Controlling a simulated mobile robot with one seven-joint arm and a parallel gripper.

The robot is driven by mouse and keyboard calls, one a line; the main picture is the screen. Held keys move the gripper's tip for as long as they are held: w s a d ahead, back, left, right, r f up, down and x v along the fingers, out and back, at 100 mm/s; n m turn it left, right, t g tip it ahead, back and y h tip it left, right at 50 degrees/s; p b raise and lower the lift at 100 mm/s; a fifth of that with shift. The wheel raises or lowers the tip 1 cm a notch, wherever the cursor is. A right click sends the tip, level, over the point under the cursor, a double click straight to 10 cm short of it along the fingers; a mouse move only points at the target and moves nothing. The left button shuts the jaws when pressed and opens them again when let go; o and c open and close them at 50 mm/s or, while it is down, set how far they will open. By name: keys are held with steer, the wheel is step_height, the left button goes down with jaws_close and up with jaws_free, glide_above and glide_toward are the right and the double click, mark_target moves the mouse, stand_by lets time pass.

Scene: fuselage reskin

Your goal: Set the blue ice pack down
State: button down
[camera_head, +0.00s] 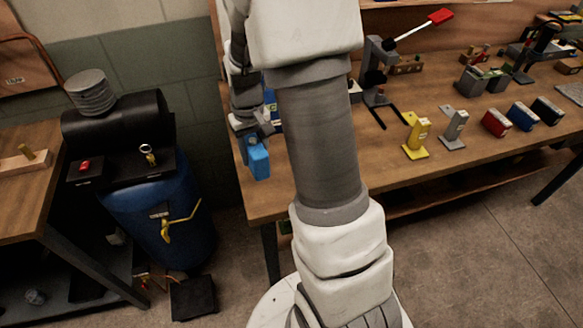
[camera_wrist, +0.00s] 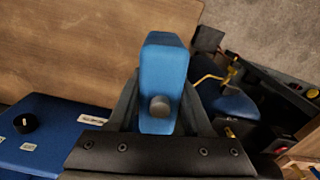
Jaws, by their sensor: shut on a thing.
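The blue ice pack (camera_head: 258,161) is at the left end of the long wooden bench (camera_head: 278,197) in the head view. My gripper (camera_head: 251,134) is just above it there. In the wrist view the ice pack (camera_wrist: 163,65) is a blue block with a round grey cap, held between the two dark fingers of my gripper (camera_wrist: 158,103). The pack overlaps the bench's edge in that view, with wood to its left and floor to its right. I cannot tell whether its underside touches the bench. My arm hides part of the bench in the head view.
A blue case (camera_wrist: 45,140) with a black knob lies on the bench. A blue drum (camera_head: 160,225) with a yellow handle stands left of the bench. Yellow (camera_head: 416,135) and grey (camera_head: 453,128) stands and several small boxes are on the bench's right. Bare wood (camera_wrist: 85,50) lies beside the pack.

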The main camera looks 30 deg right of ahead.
steer(key=s+d+r+m+b, duration=0.3)
steer(key=s+d, duration=0.4)
steer(key=d, duration=0.6)
steer(key=shift+n, duration=0.5)
steer(key=w+a+f, duration=0.2)
steer(key=a, duration=0.1)
steer(key=w+a+f, duration=0.2)
steer(key=w+a, duration=0.1)
steer(key=w+a+f, duration=0.1)
steer(key=w+a, duration=0.1)
steer(key=shift+w+a+f, duration=0.25)
steer(key=shift+a+f, duration=0.15)
steer(key=shift+f, duration=2)
steer(key=shift+f+b, duration=0.1)
steer(key=shift+b, duration=0.25)
steer(key=shift+c, duration=1.6)
jaws_free()
